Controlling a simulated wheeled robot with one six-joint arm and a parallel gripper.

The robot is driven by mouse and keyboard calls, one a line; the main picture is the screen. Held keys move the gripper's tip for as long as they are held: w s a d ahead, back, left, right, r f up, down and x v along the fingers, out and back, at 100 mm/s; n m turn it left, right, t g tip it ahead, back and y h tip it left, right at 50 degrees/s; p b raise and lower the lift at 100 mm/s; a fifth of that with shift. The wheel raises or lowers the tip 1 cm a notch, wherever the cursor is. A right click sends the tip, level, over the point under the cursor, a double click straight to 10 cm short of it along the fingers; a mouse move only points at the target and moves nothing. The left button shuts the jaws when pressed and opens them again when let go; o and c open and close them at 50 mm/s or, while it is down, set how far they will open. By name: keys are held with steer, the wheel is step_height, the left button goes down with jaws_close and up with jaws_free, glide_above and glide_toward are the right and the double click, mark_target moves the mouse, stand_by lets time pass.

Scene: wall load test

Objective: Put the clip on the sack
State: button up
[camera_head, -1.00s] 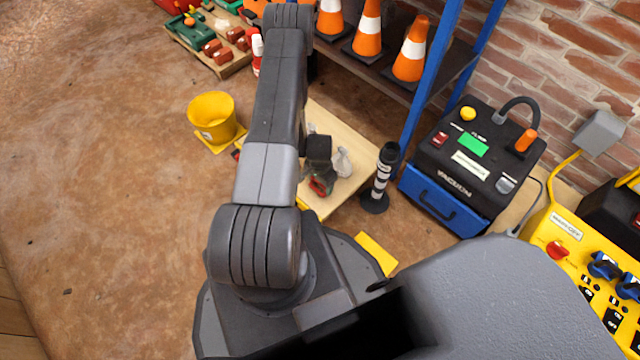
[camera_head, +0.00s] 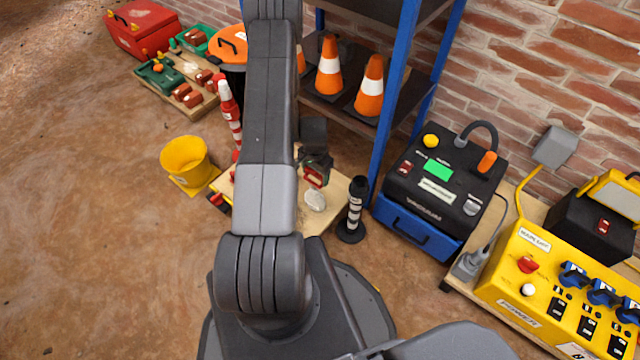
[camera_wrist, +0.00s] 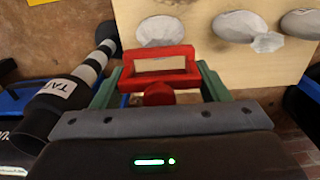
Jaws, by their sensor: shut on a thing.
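My gripper (camera_wrist: 158,78) is shut on a red clip (camera_wrist: 158,52), a frame-shaped piece held between its greenish fingers. In the head view the red clip (camera_head: 313,178) shows beside my arm, above a pale wooden board (camera_head: 335,192). Pale grey sacks lie on the board in the wrist view: one sack (camera_wrist: 160,30) just beyond the clip, another sack (camera_wrist: 235,22) to the right with a tied, flared neck, and a third (camera_wrist: 300,24) at the right edge. One pale sack (camera_head: 316,200) shows in the head view. The clip appears apart from the sacks.
A black-and-white post (camera_head: 353,212) stands just right of the board; it also shows in the wrist view (camera_wrist: 88,72). A blue shelf post (camera_head: 391,110) rises behind. A yellow bucket (camera_head: 187,160) stands left and a blue-black machine (camera_head: 430,195) right. Open floor lies at left.

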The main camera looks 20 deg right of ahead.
steer(key=shift+f+b, duration=1.5)
steer(key=shift+f, duration=1.2)
steer(key=shift+f+b, duration=0.45)
steer(key=shift+f, duration=0.05)
steer(key=shift+b, duration=0.45)
steer(key=shift+f+b, duration=0.15)
steer(key=shift+b, duration=0.4)
stand_by(0.5)
steer(key=o, duration=1.2)
steer(key=shift+c, duration=0.2)
steer(key=shift+r, duration=0.2)
